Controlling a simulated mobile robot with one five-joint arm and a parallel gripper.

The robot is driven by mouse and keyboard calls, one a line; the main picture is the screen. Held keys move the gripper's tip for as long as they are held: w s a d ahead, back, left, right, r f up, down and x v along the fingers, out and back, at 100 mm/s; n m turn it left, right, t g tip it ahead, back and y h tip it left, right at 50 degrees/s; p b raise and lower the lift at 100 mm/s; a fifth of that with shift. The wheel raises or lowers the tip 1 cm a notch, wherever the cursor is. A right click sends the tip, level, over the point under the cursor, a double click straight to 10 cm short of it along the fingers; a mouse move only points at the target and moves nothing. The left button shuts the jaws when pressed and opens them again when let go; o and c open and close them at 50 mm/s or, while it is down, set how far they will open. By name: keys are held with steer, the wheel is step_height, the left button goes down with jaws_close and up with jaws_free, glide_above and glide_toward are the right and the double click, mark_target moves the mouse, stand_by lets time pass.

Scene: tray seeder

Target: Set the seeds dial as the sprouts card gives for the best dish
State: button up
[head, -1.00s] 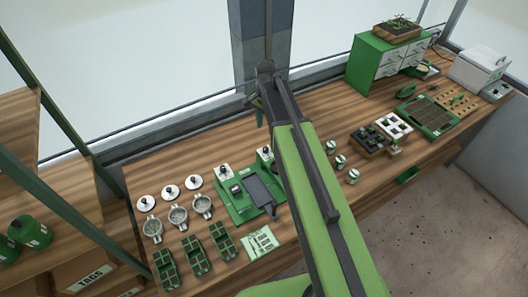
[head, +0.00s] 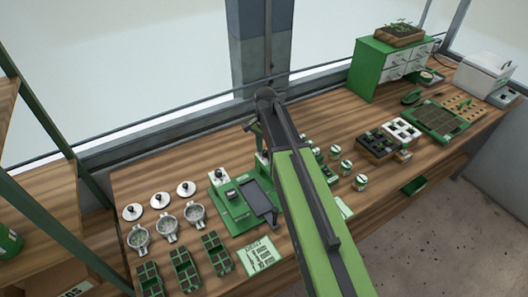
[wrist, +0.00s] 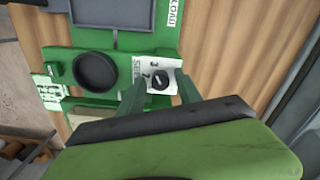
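The seeds dial (wrist: 160,82) is a black knob on a white plate with printed numerals and partly visible lettering. My gripper (wrist: 160,88) has its fingers apart, one on each side of the knob, with gaps visible. The green seeder (head: 240,204) stands on the bench in the head view. A white-plated knob (head: 219,177) shows at its back left; another (head: 262,158) is partly behind my arm. A white card with green print (head: 260,255) lies in front; its text is unreadable. Three dishes (head: 167,224) stand left of the seeder.
Three lids (head: 160,196) lie behind the dishes, and green cell trays (head: 184,270) in front. Several small jars (head: 346,167) and another card (head: 344,206) are right of my arm. A green drawer cabinet (head: 375,75) and white box (head: 486,72) stand farther right.

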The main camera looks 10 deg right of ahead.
jaws_close()
steer(key=shift+a, duration=0.1)
steer(key=shift+n, duration=0.3)
steer(key=n, duration=0.4)
steer(key=shift+n, duration=0.3)
steer(key=n, duration=0.5)
steer(key=shift+s, duration=0.1)
steer(key=n, duration=0.7)
steer(key=shift+n, duration=0.3)
steer(key=n, duration=0.5)
steer(key=shift+n, duration=0.7)
steer(key=shift+o, duration=1)
jaws_free()
